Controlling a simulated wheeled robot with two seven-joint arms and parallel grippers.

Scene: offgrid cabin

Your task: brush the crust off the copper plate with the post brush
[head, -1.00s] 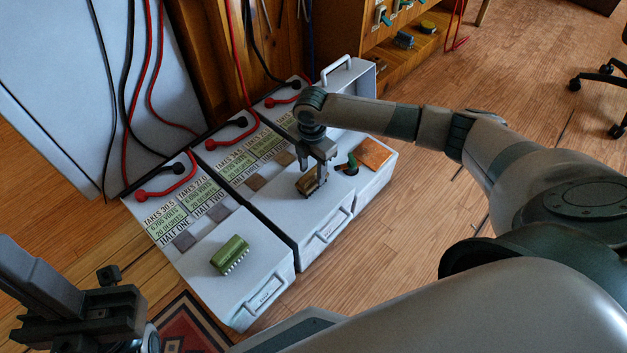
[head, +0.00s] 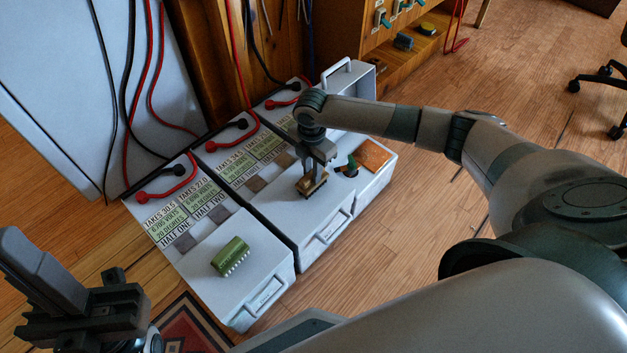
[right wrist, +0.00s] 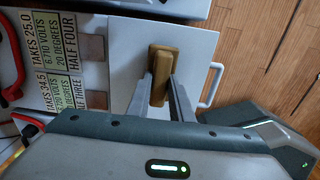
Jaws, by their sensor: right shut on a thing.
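A brush (head: 313,188) with a brown wooden back and dark bristles stands on the white top of the middle battery box. My right gripper (head: 315,176) points down over it and is shut on its wooden back, which shows between the fingers in the right wrist view (right wrist: 160,75). A copper-coloured plate (head: 375,154) lies on the far-right box top; its crust is too small to tell. A second brush (head: 230,256), green with pale bristles, lies on the nearest box. My left gripper (head: 105,300) is low at left; its jaw gap is unclear.
A green-handled thing (head: 351,164) stands between the held brush and the copper plate. Red clamps (head: 168,190) and cables are at the boxes' back edge. A raised handle (head: 337,68) stands behind. Wooden shelves (head: 390,50) are at the back; floor at right is open.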

